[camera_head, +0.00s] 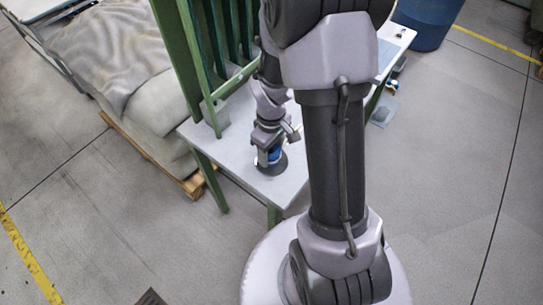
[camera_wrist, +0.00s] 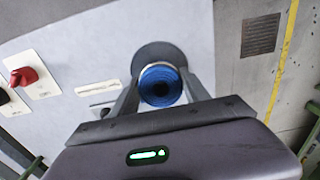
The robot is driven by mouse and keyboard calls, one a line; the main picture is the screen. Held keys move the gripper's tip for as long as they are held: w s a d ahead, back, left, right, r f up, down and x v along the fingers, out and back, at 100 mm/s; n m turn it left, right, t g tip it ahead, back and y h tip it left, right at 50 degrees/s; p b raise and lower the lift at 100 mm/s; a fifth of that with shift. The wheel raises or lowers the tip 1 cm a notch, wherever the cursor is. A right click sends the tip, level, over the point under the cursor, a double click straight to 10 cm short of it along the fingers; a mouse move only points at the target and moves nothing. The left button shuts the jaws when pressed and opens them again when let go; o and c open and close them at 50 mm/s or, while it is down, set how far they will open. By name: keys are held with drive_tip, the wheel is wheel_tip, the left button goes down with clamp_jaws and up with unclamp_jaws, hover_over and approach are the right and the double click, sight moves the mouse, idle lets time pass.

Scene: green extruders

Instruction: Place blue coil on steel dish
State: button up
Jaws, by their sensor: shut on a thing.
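In the head view my gripper (camera_head: 267,151) points down with the blue coil (camera_head: 275,154) over the dish (camera_head: 279,167) near the table's front edge. I cannot tell whether coil and dish touch.
The light grey table (camera_head: 236,158) has a green slatted frame (camera_head: 189,60) along its left side. A red knob (camera_wrist: 23,76) on a white plate and other white plates lie left of the dish in the wrist view. A covered pallet (camera_head: 130,80) stands left of the table.

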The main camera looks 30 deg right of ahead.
drive_tip(key=shift+f, duration=0.9)
drive_tip(key=shift+r, duration=0.25)
drive_tip(key=shift+f, duration=0.15)
drive_tip(key=o, duration=1.4)
drive_tip(key=shift+o, duration=0.2)
